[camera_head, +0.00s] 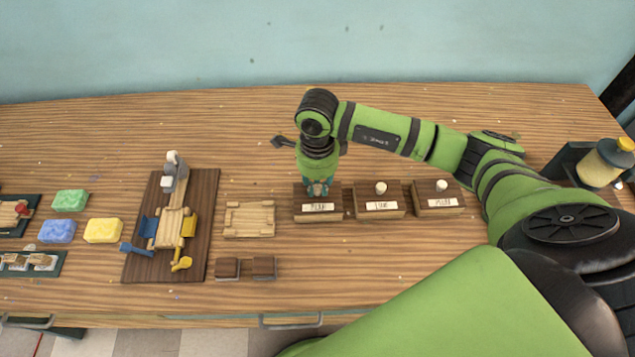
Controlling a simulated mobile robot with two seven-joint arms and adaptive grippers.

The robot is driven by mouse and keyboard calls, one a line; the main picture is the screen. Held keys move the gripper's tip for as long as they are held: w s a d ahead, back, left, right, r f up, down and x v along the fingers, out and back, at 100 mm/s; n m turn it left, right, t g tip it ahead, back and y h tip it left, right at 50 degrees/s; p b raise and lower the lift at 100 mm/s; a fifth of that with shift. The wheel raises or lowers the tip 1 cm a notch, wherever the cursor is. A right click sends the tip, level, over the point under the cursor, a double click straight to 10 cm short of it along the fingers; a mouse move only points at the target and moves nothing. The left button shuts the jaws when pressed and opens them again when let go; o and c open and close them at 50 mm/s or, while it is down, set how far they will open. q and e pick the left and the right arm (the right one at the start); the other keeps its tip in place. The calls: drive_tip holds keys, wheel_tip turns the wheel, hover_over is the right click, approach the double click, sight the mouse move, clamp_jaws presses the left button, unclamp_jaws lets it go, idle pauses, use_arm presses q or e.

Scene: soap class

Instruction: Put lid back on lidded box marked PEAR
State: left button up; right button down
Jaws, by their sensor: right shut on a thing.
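Three wooden lidded boxes stand in a row right of the table's middle. The leftmost box (318,216) has a white label that seems to read PEAR, though the letters are small. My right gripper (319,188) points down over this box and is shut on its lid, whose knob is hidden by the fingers. The lid sits at the box top; I cannot tell whether it rests on the rim or hangs just above. My left gripper is not in view.
The middle box (380,209) and right box (438,203) have lids with white knobs. A wooden frame (249,220) lies to the left, beside a dark board (140,262) with a wooden press. Colored soaps (104,230) lie further left. A yellow bottle (604,165) stands far right.

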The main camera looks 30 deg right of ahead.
drive_tip(key=shift+f+b, duration=0.3)
drive_tip(key=shift+b, duration=0.1)
idle(0.6)
drive_tip(key=c, duration=1)
unclamp_jaws()
drive_tip(key=shift+c, duration=0.2)
drive_tip(key=o, duration=0.5)
drive_tip(key=shift+r, duration=0.1)
drive_tip(key=shift+r+p, duration=2.05)
drive_tip(key=shift+r, duration=1.4)
